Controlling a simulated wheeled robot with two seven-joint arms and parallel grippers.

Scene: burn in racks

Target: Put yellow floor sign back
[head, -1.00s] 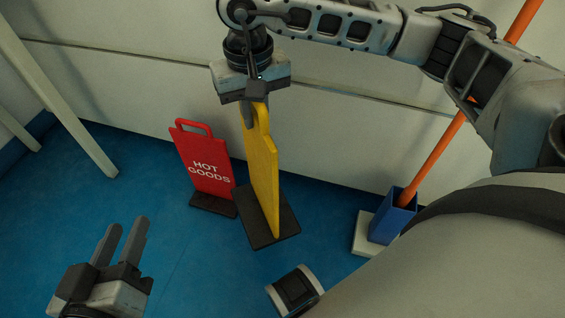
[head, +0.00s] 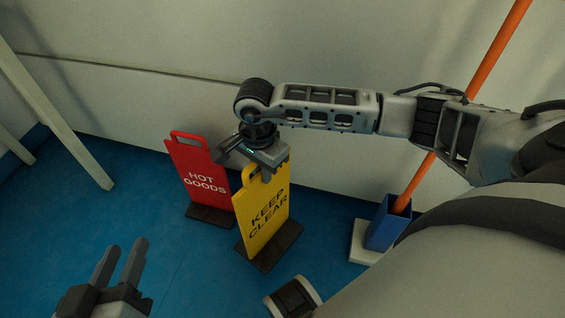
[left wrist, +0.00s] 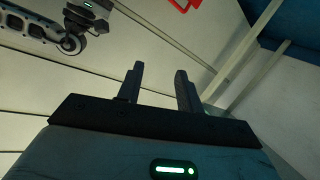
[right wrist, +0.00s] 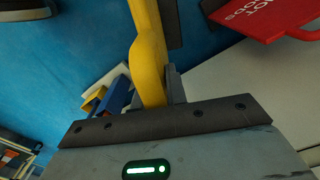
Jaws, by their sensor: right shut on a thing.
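The yellow floor sign (head: 263,218) reads "KEEP CLEAR" and has a dark base (head: 270,248). It stands upright, its printed face turned toward the head camera. My right gripper (head: 262,168) is shut on the handle at its top; in the right wrist view the yellow handle (right wrist: 150,65) passes between the fingers. I cannot tell whether the base touches the floor. My left gripper (head: 122,262) is open and empty at the lower left, apart from the sign. Its two spread fingers also show in the left wrist view (left wrist: 158,88).
A red "HOT GOODS" sign (head: 200,175) stands just left of and behind the yellow one. A blue holder (head: 388,228) with an orange pole (head: 465,98) stands at the right by the wall. White legs (head: 62,125) stand at the left. Blue floor (head: 165,240) is clear at the left front.

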